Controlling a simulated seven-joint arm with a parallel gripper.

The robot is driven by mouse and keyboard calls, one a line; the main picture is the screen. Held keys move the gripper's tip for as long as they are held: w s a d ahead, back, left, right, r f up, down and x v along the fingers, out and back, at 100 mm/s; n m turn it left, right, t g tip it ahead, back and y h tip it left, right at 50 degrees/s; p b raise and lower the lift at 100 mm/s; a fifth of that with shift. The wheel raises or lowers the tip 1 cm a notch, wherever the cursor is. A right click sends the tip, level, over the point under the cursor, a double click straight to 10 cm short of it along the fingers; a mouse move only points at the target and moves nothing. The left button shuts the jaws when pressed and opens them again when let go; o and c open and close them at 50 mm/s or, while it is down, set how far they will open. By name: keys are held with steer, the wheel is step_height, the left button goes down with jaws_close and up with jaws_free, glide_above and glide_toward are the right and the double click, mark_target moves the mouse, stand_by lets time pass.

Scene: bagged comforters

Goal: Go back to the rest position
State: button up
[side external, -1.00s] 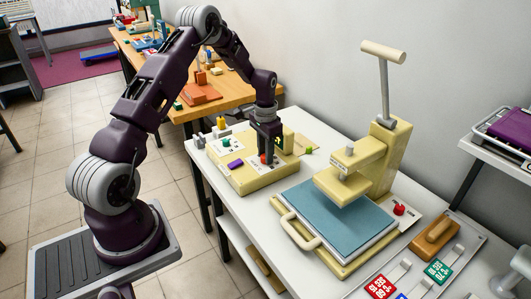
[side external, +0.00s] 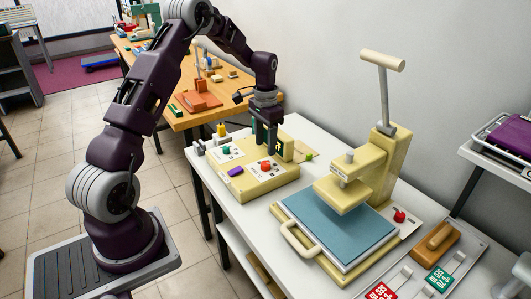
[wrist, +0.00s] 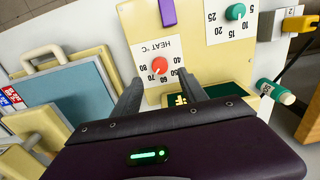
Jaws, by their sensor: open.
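My gripper (side external: 266,148) is open and empty, pointing down just above the cream control box (side external: 262,188). The box's red heat knob (side external: 266,166) is below the fingertips, with a gap visible between them. In the wrist view the two dark fingers frame empty space (wrist: 160,85), and the red knob (wrist: 159,66) shows beyond them on its white HEAT °C dial. The green knob (side external: 226,150) and the purple switch (side external: 236,171) are on the same box face. The side view shows the arm bent over the box from the left.
A heat press with a blue pad (side external: 338,228) and a tall lever (side external: 383,62) stands on the white table to the right. A tray with an orange-brown block (side external: 436,242) is at front right. A wooden table (side external: 190,72) stands behind; a wall is at the back.

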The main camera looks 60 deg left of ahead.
steer(key=shift+r, duration=0.15)
steer(key=shift+d+r, duration=0.2)
steer(key=shift+r, duration=0.15)
steer(key=s+d+r+t+y, duration=0.1)
steer(key=s+d+r, duration=0.3)
steer(key=d+r, duration=0.4)
steer(key=s+d+r+t, duration=0.2)
steer(key=s+d+r, duration=0.35)
steer(key=r, duration=0.35)
steer(key=s+d+r+t, duration=0.1)
steer(key=s+d, duration=0.3)
steer(key=s, duration=0.5)
steer(key=s+d+r+t+h, duration=0.1)
steer(key=s+d, duration=0.4)
steer(key=s, duration=0.4)
steer(key=shift+s+d+t, duration=0.15)
steer(key=shift+s+t, duration=0.05)
steer(key=shift+t, duration=0.1)
